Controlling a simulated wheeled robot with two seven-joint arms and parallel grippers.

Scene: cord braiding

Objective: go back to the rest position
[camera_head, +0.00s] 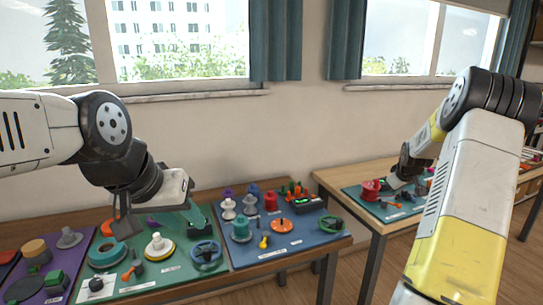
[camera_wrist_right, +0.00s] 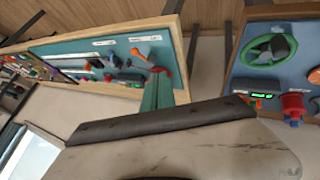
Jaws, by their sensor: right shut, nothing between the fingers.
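My left gripper (camera_head: 158,222) is in the head view above the left table's boards. Its dark finger and its green finger stand well apart, with nothing seen between them. My right gripper (camera_wrist_right: 163,74) shows in the right wrist view as green fingers closed together, with nothing held. In the head view my right arm reaches down over the right table, and its fingertips are hard to make out there. No cord can be made out in either view.
The left table holds a purple board (camera_head: 74,262), a green board (camera_head: 180,272) and a blue board (camera_head: 325,240) with several knobs, wheels and pegs. The right table (camera_head: 343,178) carries a teal board with a red part (camera_head: 370,189). A gap of floor separates the tables.

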